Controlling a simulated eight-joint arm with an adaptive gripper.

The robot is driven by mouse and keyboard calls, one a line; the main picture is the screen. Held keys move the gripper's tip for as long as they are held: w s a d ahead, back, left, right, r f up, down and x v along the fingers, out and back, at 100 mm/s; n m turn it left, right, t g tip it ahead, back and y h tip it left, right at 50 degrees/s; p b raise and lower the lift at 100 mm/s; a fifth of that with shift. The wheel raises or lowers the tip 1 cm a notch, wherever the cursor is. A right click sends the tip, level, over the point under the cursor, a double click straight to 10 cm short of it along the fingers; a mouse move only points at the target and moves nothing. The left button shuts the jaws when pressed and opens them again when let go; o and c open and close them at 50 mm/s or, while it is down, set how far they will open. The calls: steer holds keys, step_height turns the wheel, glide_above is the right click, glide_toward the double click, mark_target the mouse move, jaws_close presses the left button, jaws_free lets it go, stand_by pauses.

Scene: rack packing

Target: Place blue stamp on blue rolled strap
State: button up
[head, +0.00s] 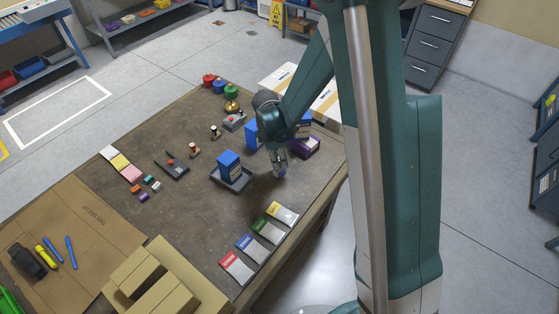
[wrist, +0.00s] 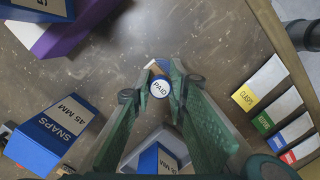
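The blue stamp (wrist: 160,88) sits between the fingers of my gripper (wrist: 165,68) in the wrist view. Its round top reads PAID and has a blue ring. The fingers are closed in on its sides. In the head view my gripper (head: 280,170) hangs over the right part of the table, and the stamp cannot be made out there. A small round blue thing (head: 219,87), which looks like the blue rolled strap, stands at the far back of the table between a red one (head: 208,80) and a green one (head: 231,91), well apart from my gripper.
A blue box (head: 229,165) stands in a grey tray (head: 239,184). Another blue box (head: 251,134) and a purple box (head: 304,148) flank my arm. Two wooden stamps (head: 194,149) (head: 215,132) stand mid-table. Several packets (head: 236,267) line the front edge. The middle surface is partly clear.

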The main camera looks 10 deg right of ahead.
steer(key=o, duration=0.3)
steer(key=shift+r, duration=0.15)
step_height(320, 180, up, 12)
steer(key=a+p, duration=0.1)
steer(key=shift+a, duration=0.4)
stand_by(0.4)
stand_by(0.8)
